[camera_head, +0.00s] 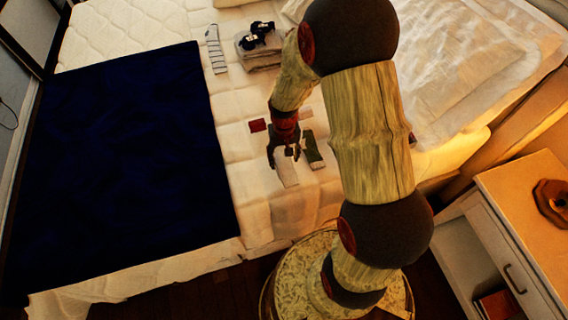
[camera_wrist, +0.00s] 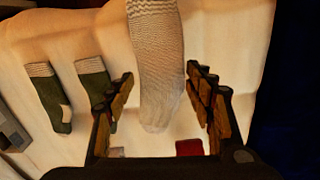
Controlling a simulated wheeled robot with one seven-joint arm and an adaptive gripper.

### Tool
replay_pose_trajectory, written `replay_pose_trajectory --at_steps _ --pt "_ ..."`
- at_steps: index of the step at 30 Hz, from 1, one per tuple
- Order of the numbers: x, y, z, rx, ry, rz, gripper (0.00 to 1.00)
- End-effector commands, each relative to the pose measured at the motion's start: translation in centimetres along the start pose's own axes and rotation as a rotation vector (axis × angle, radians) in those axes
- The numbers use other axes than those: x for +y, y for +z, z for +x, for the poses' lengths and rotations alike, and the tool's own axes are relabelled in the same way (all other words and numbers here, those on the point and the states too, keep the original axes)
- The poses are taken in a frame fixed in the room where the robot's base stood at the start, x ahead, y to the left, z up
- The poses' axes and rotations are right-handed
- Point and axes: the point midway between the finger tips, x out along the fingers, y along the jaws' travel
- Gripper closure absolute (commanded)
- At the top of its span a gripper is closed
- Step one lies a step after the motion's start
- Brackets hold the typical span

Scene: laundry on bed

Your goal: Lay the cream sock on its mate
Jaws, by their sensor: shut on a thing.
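My gripper (camera_head: 285,150) is low over the front part of the bed, shut on the cream sock (camera_head: 288,172). In the wrist view the cream sock (camera_wrist: 155,65) hangs between the fingers (camera_wrist: 160,75), ribbed cuff at the top and toe toward the palm. I cannot tell whether it touches the bed. A pale sock with grey bands (camera_head: 216,48) lies farther back on the bed. I cannot tell whether it is the mate; no other plainly cream sock shows.
Green socks with pale cuffs (camera_wrist: 48,95) lie beside the gripper; one shows in the head view (camera_head: 313,150). A red cloth (camera_head: 257,125) lies left of it. Folded laundry (camera_head: 262,62) with dark items is behind. A navy blanket (camera_head: 120,160) covers the left side. A nightstand (camera_head: 530,200) stands right.

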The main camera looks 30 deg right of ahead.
Motion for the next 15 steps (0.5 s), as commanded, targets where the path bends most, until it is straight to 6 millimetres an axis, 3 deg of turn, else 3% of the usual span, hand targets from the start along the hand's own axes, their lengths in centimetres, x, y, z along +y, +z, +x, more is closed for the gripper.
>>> replay_pose_trajectory --at_steps 8,15 --pt "0.2 -1.4 1.6 0.001 0.0 0.0 0.63" --pt "0.3 -1.7 5.0 -0.001 0.0 -0.001 0.63"
